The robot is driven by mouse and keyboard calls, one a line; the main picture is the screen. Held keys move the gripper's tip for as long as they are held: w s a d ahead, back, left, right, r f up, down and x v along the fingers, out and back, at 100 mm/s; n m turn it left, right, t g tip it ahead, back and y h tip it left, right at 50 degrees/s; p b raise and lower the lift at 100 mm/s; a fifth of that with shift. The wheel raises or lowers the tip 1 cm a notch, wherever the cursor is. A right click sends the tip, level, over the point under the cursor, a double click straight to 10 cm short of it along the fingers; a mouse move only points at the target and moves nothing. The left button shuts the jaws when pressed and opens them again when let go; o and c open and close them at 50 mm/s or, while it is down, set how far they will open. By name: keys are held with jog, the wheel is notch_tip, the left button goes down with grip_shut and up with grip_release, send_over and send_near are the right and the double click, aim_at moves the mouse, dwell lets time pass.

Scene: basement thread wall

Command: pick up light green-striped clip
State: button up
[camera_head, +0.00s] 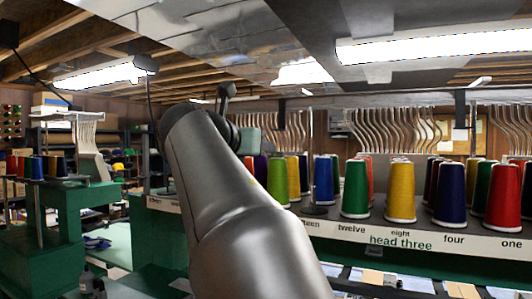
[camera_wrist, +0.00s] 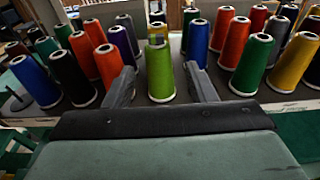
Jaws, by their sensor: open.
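I cannot make out a clip with light green stripes in either view. A light green thread cone (camera_wrist: 160,74) stands upright on the grey shelf in the middle of the wrist view. My gripper (camera_wrist: 160,84) is open, with one finger on each side of that cone in the picture. Nothing is held; I cannot tell whether a finger touches the cone. The light green cone also shows in the head view (camera_head: 277,181), just right of my arm, which hides part of the row. My fingers cannot be made out there.
Other cones crowd the shelf: a blue cone (camera_wrist: 197,45) behind, a green cone (camera_wrist: 251,66) to the right, and a black cone (camera_wrist: 72,78) to the left. In the head view, a labelled white strip (camera_head: 400,240) edges the shelf. A green machine stand (camera_head: 70,225) is at left.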

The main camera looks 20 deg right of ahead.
aim_at(278, 153)
jog(key=p+x, duration=0.5)
jog(key=x, duration=0.4)
jog(key=shift+w+d, duration=0.1)
jog(key=shift+w, duration=0.05)
jog(key=p+x, duration=0.4)
jog(key=x, duration=0.1)
jog(key=shift+w+r, duration=0.15)
jog(key=shift+w, duration=0.2)
jog(key=c, duration=1)
